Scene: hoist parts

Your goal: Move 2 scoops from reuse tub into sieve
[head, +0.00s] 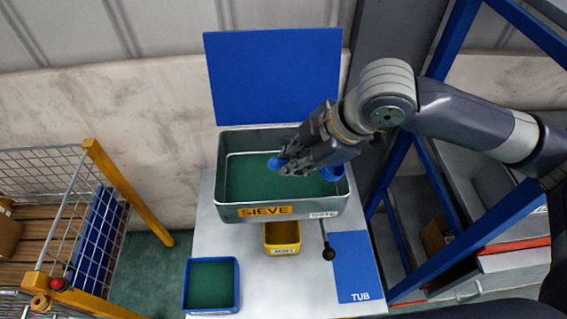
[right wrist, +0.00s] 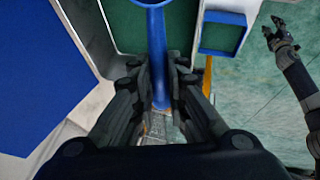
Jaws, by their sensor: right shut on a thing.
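The sieve (head: 262,212) is a grey, labelled metal box with a green inside, standing on the table. My right gripper (head: 290,163) is over it, shut on a blue scoop (head: 332,173). The scoop's handle (right wrist: 157,50) runs between the fingers in the right wrist view; its bowl and any load cannot be made out. A small blue tub (head: 236,290) with a green inside stands at the table's front left; I can read no reuse label on it. My left gripper (right wrist: 275,36) appears only in the right wrist view, open and empty, well away from the tub.
A small yellow bin (head: 282,250) stands in front of the sieve. A black-knobbed rod (head: 328,253) sticks out beside it. A flat blue pad marked TUB (head: 357,270) is bare. A blue panel (head: 273,75) stands behind. A wire cage cart (head: 75,215) is on the left.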

